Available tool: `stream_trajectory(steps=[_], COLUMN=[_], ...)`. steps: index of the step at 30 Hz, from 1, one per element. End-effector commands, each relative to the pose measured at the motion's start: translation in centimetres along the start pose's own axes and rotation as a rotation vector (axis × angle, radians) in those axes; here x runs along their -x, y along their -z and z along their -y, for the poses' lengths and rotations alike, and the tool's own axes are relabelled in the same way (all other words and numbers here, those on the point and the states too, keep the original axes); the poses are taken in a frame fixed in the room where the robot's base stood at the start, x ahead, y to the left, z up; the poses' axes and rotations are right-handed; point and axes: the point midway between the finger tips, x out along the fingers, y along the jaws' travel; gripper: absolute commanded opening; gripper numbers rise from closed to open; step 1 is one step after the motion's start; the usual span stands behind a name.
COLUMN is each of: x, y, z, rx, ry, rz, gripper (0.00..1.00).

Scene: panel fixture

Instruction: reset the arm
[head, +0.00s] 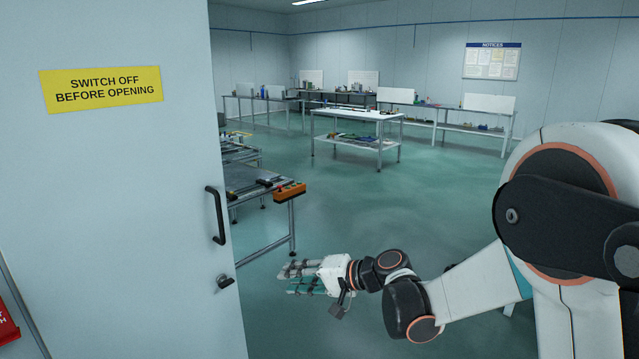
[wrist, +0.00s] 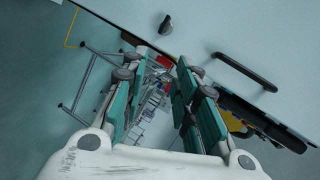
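My gripper (head: 284,279) is in the head view at lower centre, just right of the white panel's edge, with its fingers pointing left. In the wrist view my gripper (wrist: 162,78) has its two green-padded fingers spread apart with nothing between them. It is open and empty. My arm reaches in from the right, bent at the elbow and low over the floor. The gripper appears apart from the panel in both views.
The white panel (head: 120,200) fills the left, with a yellow sign (head: 101,89), a black handle (head: 215,215) and a dark knob (head: 224,281). Behind it stands a bench with an orange control box (head: 289,191). Worktables (head: 358,114) stand farther back. Green floor (head: 400,210) between is clear.

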Motion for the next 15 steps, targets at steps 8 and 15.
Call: stream_trajectory(steps=[8,15], x=[7.0,13.5], y=[-2.5,-5.4], z=[1.2,0.8], rx=[0.110,0.207], ry=[-0.216,-0.405], rz=[-0.047,-0.085], gripper=[0.28,0.28])
